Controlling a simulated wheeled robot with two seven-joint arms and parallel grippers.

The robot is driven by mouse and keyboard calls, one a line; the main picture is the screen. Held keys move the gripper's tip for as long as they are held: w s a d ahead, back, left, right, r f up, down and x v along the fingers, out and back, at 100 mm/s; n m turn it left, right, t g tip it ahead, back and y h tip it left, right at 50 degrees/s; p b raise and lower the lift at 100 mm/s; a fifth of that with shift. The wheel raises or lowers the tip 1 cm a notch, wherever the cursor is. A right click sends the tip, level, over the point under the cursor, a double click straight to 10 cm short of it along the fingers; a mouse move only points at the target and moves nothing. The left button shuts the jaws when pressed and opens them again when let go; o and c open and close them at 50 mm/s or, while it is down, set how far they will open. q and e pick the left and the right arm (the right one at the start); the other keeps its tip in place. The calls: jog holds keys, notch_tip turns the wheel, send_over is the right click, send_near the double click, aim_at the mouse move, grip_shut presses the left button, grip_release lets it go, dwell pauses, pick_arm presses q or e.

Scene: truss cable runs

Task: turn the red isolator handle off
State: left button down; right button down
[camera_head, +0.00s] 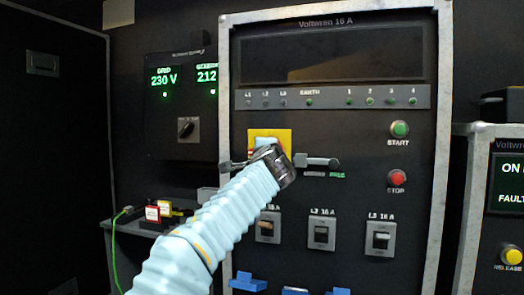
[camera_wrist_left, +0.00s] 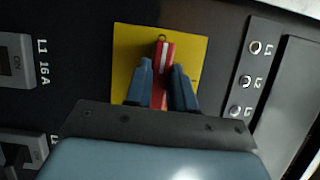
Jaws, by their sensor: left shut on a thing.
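The red isolator handle (camera_wrist_left: 164,58) has a white line along it and sits on a yellow plate (camera_wrist_left: 130,42). In the left wrist view it points up the picture, towards a small round mark at the plate's top edge; by the turned panel labels, this is sideways on the panel. My left gripper (camera_wrist_left: 162,68) is shut on the handle, one blue finger on each side. In the head view the yellow plate (camera_head: 284,136) shows behind my left gripper (camera_head: 262,146), which hides most of the handle. My right gripper is in neither view.
A horizontal lever (camera_head: 318,162) sticks out just right of the plate. Breakers (camera_head: 321,230) are below it, with START (camera_head: 399,129) and STOP (camera_head: 397,177) buttons at the right. A side shelf (camera_head: 150,228) holds small red and yellow items. Blue pieces (camera_head: 249,282) are low on the panel.

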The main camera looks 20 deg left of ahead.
pick_arm(q)
jog(key=shift+n, duration=0.3)
jog(key=c, duration=1)
grip_release()
jog(key=shift+o, duration=0.2)
jog(key=b+v, duration=0.5)
jog(key=v, duration=0.8)
jog(key=shift+s, duration=0.45)
jog(key=shift+r, duration=0.1)
